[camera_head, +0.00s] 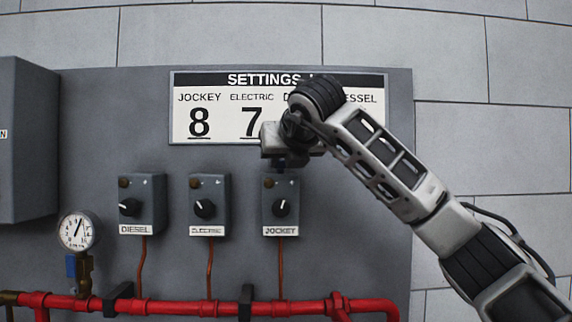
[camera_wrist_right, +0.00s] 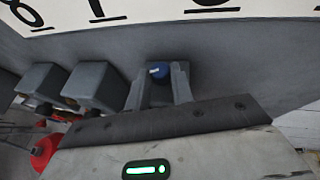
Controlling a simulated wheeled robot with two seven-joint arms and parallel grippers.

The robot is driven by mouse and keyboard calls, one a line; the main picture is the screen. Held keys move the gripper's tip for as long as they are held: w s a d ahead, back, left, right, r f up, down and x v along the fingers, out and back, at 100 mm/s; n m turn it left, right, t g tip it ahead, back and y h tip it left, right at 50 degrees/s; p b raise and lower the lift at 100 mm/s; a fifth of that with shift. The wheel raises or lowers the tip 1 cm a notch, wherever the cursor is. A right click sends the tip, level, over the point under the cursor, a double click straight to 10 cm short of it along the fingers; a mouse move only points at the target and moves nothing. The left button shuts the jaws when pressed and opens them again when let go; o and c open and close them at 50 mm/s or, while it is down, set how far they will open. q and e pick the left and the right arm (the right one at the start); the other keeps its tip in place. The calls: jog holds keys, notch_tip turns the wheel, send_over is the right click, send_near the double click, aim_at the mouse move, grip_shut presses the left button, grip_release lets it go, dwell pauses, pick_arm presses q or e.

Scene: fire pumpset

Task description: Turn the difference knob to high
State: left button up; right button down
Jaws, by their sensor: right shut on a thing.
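My right gripper (camera_head: 280,163) reaches in front of the panel below the settings sign, just above the jockey switch box. My left gripper is not in view.
The diesel (camera_head: 139,204), electric (camera_head: 209,205) and jockey (camera_head: 281,206) switch boxes stand in a row. The settings sign (camera_head: 215,80) is partly covered by my arm. A gauge (camera_head: 77,231) is left, above a red pipe (camera_head: 180,308). A grey cabinet (camera_head: 25,160) juts out left.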

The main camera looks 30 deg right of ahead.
jog(key=shift+w+a+m+g+h, duration=0.1)
jog(key=shift+a+m+g+h, duration=0.1)
jog(key=shift+m+h, duration=0.45)
jog(key=shift+a+m+g+h, duration=0.1)
jog(key=shift+m+g+h, duration=0.1)
jog(key=shift+m+h, duration=0.45)
jog(key=shift+h, duration=0.3)
jog(key=c, duration=1.2)
grip_release()
